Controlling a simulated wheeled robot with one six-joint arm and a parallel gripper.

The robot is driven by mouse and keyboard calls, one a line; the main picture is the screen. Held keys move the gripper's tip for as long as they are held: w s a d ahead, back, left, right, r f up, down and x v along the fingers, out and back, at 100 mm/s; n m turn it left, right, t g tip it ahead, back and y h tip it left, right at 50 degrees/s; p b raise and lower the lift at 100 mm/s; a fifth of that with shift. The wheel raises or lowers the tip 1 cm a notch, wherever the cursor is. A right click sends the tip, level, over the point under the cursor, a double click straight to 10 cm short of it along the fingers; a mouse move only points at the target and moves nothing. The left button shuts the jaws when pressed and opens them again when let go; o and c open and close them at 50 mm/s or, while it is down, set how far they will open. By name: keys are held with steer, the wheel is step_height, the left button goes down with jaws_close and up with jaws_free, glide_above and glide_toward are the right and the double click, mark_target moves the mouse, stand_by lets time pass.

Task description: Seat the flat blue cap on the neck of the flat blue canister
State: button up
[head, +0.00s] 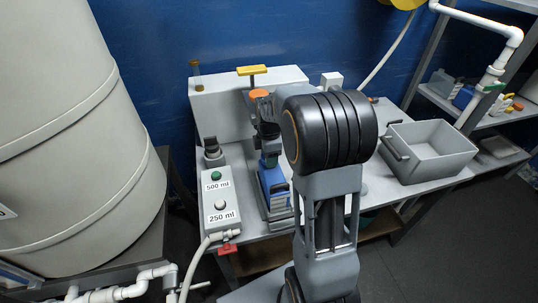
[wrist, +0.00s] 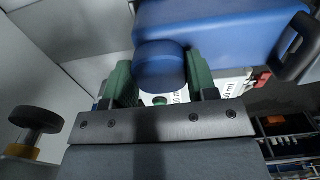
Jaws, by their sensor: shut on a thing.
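The blue canister (head: 273,184) stands on the grey bench in the head view, partly hidden by my arm. In the wrist view its blue body (wrist: 225,32) fills the upper right, with a dark handle at the far right. My gripper (wrist: 159,78) has green fingers, one on each side of the round blue cap (wrist: 160,62), and is shut on it. The cap overlaps the canister in this view. I cannot tell whether it touches the neck, which is hidden. In the head view my gripper (head: 269,148) is just above the canister; the cap is not distinguishable there.
A control box (head: 221,200) with 500 ml and 250 ml buttons stands left of the canister. A grey open bin (head: 432,151) sits on the bench's right. A large pale tank (head: 75,130) fills the left. Shelves (head: 470,104) with several items stand at right.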

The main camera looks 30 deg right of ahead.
steer(key=o, duration=1)
steer(key=shift+r, duration=0.1)
steer(key=shift+r+p, duration=2.9)
steer(key=shift+r, duration=0.55)
